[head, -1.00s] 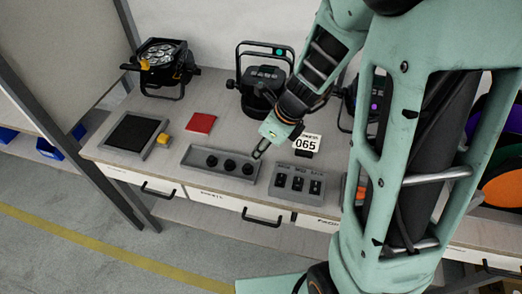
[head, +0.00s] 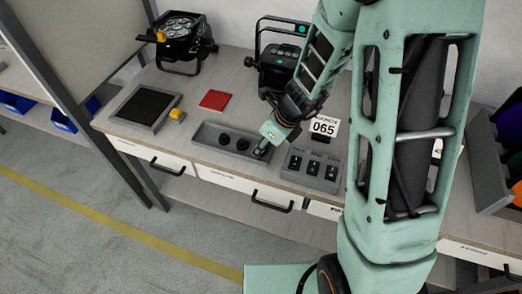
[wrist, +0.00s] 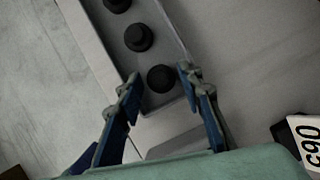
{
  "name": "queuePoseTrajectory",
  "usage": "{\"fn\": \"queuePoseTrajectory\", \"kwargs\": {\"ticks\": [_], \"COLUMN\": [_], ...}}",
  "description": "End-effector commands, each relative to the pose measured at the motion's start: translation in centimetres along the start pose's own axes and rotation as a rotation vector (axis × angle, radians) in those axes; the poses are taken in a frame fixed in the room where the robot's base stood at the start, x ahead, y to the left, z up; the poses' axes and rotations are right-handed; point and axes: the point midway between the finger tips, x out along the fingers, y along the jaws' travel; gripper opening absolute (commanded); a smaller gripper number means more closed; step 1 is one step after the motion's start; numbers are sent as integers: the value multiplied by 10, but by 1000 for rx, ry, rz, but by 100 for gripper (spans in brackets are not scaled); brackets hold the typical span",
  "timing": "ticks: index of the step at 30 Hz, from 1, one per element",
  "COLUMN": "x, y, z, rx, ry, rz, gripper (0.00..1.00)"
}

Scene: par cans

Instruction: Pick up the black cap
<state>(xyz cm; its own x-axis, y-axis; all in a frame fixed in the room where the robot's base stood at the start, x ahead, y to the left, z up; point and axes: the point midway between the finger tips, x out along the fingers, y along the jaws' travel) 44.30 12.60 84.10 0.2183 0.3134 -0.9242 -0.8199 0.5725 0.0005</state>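Several black parts lie about, and three black caps sit in a row in a grey tray (head: 204,141). The wrist view shows all three: the far cap (wrist: 117,4), the middle cap (wrist: 138,37) and the near cap (wrist: 161,78). In the head view the left cap (head: 224,139) and the middle cap (head: 242,144) show; the right one is hidden by my gripper (head: 262,151). My gripper, seen in the wrist view (wrist: 158,83), is open, with one blue finger on each side of the near cap. Nothing is held. Whether the fingers touch the cap is not clear.
A grey block with black switches (head: 312,168) stands just right of the tray. A white 065 card (head: 323,126) stands behind it. A red square (head: 214,100), a black-topped pad (head: 145,107) and par cans, one at the left (head: 180,35), share the bench.

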Motion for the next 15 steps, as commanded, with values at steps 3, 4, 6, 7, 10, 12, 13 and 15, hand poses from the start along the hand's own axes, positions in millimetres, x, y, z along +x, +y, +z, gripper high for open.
{"fn": "queuePoseTrajectory", "kwargs": {"ticks": [3, 4, 6, 7, 10, 12, 13, 15], "x": [2, 1, 1, 1, 1, 1, 1, 1], "y": [0, 0, 0, 0, 0, 0, 0, 0], "z": [0, 0, 0, 0, 0, 0, 0, 0], "rx": [0, 0, 0, 0, 0, 0, 0, 0], "ry": [-1, -1, -1, -1, 0, 0, 0, 0], "rz": [-1, -1, -1, -1, -1, -1, -1, -1], "gripper": [34, 34, 34, 34, 23, 15, 15, 15]}}
